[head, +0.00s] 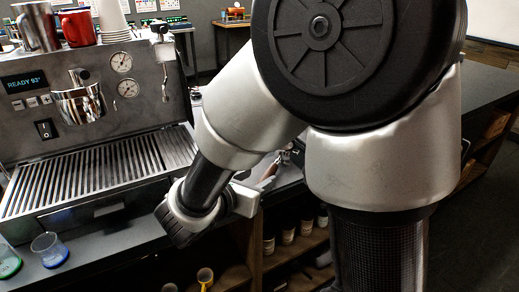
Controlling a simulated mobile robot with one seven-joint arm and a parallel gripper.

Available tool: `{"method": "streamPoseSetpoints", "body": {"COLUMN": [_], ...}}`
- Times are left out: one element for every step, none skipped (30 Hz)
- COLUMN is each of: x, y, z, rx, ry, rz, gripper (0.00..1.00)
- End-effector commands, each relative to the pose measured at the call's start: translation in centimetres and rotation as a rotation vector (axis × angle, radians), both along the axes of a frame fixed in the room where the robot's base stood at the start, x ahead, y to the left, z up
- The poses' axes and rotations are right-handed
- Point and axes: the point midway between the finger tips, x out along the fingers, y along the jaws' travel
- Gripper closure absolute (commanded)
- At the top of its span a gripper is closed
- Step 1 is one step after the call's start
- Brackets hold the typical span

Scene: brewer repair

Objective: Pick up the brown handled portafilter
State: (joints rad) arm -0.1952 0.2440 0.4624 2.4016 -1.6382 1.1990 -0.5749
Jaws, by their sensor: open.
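A portafilter with a brown handle (270,171) lies on the counter to the right of the espresso machine. Its metal head is mostly hidden behind my arm. My gripper (252,194) is at the end of my arm, just in front of and below the handle in the picture. It is open, and its fingers are small and partly hidden. I cannot tell whether it touches the handle, but nothing is seen held in it.
The espresso machine (148,100) fills the left, with a steel pitcher (38,27), a red mug (78,29) and stacked cups on top. Two small glasses (49,250) stand at the counter's front left. Shelves with cups (288,236) lie below. My arm hides much of the right counter.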

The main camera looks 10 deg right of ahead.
Motion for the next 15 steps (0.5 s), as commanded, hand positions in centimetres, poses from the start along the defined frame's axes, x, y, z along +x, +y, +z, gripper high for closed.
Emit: {"method": "streamPoseSetpoints", "body": {"x": [0.8, 1.2, 1.7, 2.1, 2.4, 2.8, 3.0, 3.2, 3.4, 3.5, 3.6, 3.7, 3.9, 4.2, 4.6], "y": [-0.8, -1.1, -1.6, -1.8, -2.0, -2.3, -2.5, -2.6, -2.7, -2.8, -2.8, -3.0, -3.1, -3.3, -3.6], "z": [-0.7, -0.9, -1.1, -1.3, -1.5, -1.7, -1.7, -1.8, -1.8, -1.8, -1.9, -2.1, -2.2, -2.5, -2.8], "rx": [0.001, 0.001, 0.001, 0.001, 0.001, 0.002, 0.003, 0.003, 0.002, 0.002, 0.002, 0.002, 0.002, 0.002, 0.001], "ry": [0.003, 0.002, 0.000, 0.001, 0.001, 0.001, 0.001, -0.001, 0.000, -0.001, -0.001, -0.001, 0.000, 0.001, 0.000], "rz": [-0.006, -0.005, -0.007, -0.005, -0.004, -0.004, -0.004, -0.004, -0.003, -0.002, -0.002, -0.003, -0.005, -0.006, -0.006], "gripper": [0.55, 0.55, 0.55, 0.55, 0.55, 0.55, 0.55, 0.55, 0.55, 0.55, 0.55, 0.55, 0.55, 0.55, 0.55]}}
